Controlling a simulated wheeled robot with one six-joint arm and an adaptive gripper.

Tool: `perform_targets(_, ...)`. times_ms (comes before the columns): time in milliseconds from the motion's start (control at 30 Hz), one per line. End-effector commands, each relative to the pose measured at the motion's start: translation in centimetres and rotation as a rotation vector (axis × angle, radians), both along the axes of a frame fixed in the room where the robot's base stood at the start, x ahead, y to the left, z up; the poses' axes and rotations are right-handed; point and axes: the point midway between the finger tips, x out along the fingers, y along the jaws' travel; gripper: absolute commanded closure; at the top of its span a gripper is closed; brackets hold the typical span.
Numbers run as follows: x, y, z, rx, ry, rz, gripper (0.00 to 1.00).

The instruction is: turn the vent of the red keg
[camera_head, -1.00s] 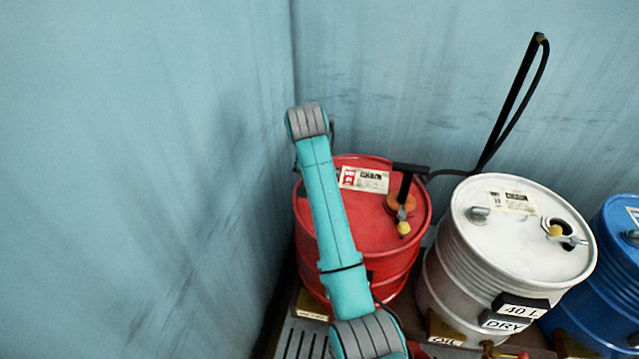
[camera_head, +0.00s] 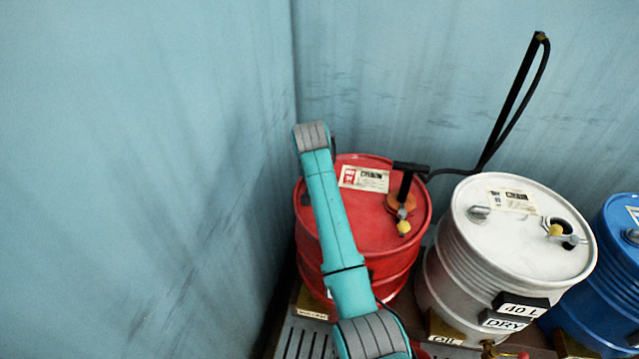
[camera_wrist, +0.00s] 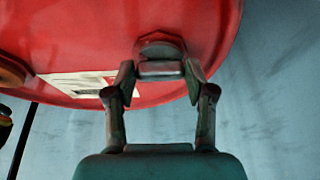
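The red keg (camera_head: 368,228) stands in the corner and also fills the top of the wrist view (camera_wrist: 75,25). Its grey vent (camera_wrist: 161,52) is a small knob near the lid's edge, seen in the wrist view. In the head view my arm hides this vent. My gripper (camera_wrist: 161,74) has one finger on each side of the vent. The fingertips are close against its sides and look closed on it, though contact is hard to make out.
A black-handled fitting with an orange base (camera_head: 400,205) stands on the red lid. A white keg (camera_head: 500,260) and a blue keg (camera_head: 610,285) stand to the right. A tall black hose (camera_head: 508,105) rises behind. The blue wall (camera_head: 150,170) is close on the left.

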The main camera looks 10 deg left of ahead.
Motion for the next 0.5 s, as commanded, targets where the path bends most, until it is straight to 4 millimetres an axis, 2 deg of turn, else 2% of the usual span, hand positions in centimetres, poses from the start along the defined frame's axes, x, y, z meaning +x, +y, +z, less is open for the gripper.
perform_targets(267,-0.01,-0.04,-0.04,0.000,0.000,0.014,0.81)
perform_targets(500,-0.02,-0.17,-0.04,0.000,0.000,0.112,0.81)
